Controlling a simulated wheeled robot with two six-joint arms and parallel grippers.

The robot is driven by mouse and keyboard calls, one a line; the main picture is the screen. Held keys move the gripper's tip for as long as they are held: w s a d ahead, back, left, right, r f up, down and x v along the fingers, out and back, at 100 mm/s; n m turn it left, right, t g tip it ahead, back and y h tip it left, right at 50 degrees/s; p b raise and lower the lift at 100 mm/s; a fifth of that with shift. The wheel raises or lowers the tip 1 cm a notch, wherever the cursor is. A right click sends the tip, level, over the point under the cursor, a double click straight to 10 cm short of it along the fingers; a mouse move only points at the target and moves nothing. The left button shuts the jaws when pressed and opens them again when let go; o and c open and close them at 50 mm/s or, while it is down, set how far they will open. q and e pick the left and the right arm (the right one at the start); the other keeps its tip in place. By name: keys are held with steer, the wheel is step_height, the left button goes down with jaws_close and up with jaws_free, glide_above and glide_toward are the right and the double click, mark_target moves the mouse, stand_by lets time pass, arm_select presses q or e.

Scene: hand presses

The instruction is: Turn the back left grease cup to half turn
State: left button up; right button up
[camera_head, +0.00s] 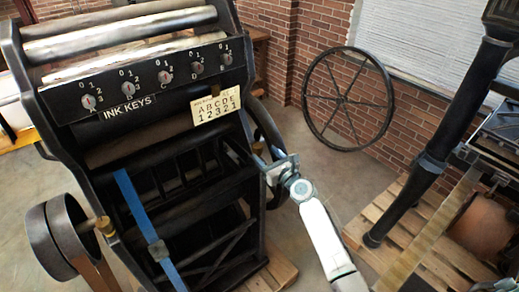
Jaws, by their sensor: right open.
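No part that I can clearly tell as a grease cup shows in the head view. The black press (95,160) with a row of ink keys fills the left side. A small brass-coloured fitting (105,226) sits by its side pulley; I cannot tell what it is. My right gripper (272,163) is open beside the press's right side frame, with its white arm coming up from the lower right. I cannot tell whether it touches the frame. My left gripper is out of view.
A card (216,105) with letters and numbers hangs below the ink keys. A blue strap (140,215) crosses the press front. A spoked wheel (347,98) leans on the brick wall. Another machine (485,222) with a black post stands on a pallet (375,215) at right.

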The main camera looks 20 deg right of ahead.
mark_target(260, 149)
steer(key=shift+x, duration=2.4)
